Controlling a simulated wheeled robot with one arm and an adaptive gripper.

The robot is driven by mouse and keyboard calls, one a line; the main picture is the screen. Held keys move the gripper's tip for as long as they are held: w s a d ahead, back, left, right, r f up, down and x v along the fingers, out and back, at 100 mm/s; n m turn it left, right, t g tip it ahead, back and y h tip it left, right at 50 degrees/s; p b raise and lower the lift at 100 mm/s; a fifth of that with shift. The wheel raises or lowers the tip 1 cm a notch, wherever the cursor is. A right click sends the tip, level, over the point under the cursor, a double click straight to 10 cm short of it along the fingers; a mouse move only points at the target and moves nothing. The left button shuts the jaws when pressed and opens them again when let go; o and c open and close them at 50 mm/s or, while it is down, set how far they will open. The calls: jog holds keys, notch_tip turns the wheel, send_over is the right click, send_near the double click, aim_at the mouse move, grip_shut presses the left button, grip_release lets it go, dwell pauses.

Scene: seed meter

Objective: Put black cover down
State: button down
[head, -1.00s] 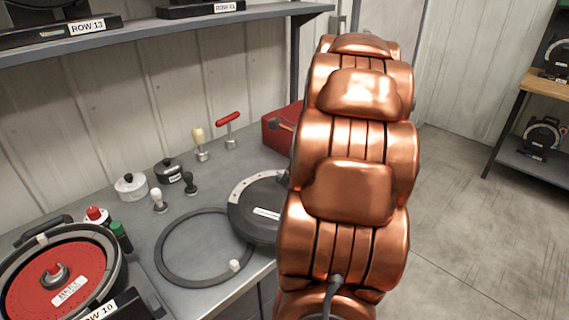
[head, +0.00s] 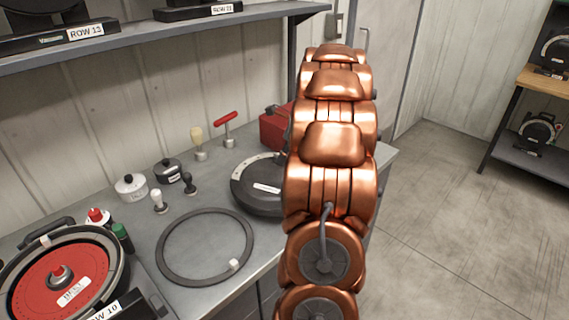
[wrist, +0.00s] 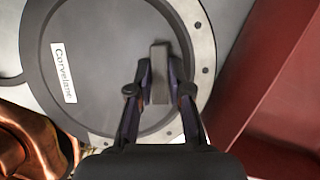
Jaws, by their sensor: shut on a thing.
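The black cover (head: 257,186) is a dark round disc with a pale rim segment and a white label, at the right of the bench in the head view. My gripper (wrist: 160,92) is shut on the grey upright handle (wrist: 160,70) of the cover. In the head view my gripper is hidden behind my copper arm. The cover looks level, on the bench or very close above it; I cannot tell which.
A dark flat ring (head: 166,262) lies in front and left of the cover. A red box (head: 272,130) stands behind it and shows close at right in the wrist view (wrist: 275,95). Small pots, stamps and a red round meter (head: 40,290) stand further left.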

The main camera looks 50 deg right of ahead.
jog(key=shift+f+p, duration=0.4)
jog(key=shift+f, duration=1.25)
jog(key=c, duration=1.1)
grip_release()
jog(key=shift+f, duration=0.1)
jog(key=b+v, duration=0.2)
jog(key=v, duration=1)
jog(key=shift+w+a, duration=0.1)
jog(key=shift+a, duration=0.05)
